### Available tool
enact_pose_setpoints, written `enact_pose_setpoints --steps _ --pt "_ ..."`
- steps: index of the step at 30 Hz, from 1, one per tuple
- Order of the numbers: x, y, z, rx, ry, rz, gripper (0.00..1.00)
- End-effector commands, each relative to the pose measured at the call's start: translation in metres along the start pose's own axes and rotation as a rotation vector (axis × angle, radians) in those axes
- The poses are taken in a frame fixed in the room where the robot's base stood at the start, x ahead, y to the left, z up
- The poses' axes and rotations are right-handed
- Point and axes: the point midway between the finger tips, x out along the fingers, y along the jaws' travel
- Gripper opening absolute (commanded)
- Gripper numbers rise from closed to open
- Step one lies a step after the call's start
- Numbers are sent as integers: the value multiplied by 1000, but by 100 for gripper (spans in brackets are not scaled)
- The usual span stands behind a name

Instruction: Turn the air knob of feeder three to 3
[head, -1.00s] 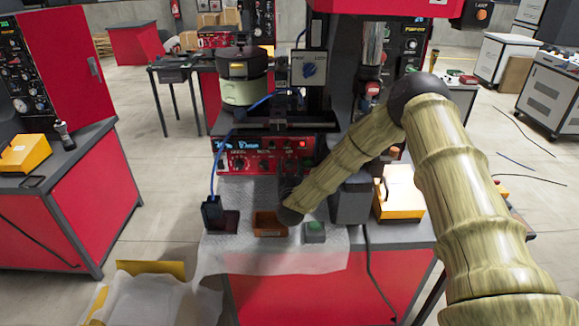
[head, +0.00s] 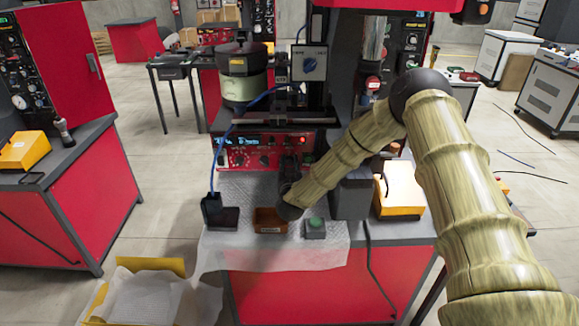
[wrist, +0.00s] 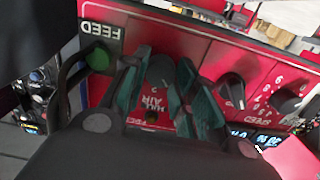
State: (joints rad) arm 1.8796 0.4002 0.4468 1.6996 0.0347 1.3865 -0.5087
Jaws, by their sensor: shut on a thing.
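The red feeder control panel (head: 250,157) with a blue display and several black knobs stands below the round feeder bowl in the head view. My gripper (wrist: 160,95) is at the right part of this panel, mostly hidden by my own arm in the head view. In the wrist view its teal fingertips stand on both sides of a grey knob (wrist: 161,72) and are shut on it, over a label that reads AIR upside down. The knob's pointer and its setting cannot be read. I cannot tell the feeder's number.
In the wrist view a green button (wrist: 98,59) by a FEED label is left of the fingers, and a black knob (wrist: 232,90) is to the right. An orange-brown tray (head: 270,220) and a green-button box (head: 315,228) stand before the panel.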

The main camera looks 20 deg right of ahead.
Motion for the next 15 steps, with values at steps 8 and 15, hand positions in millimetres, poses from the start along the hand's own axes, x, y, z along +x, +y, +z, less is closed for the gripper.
enact_pose_setpoints --steps 8,15 --pt "1 2 6 176 2 2 5" --pt "1 3 7 399 3 2 5"
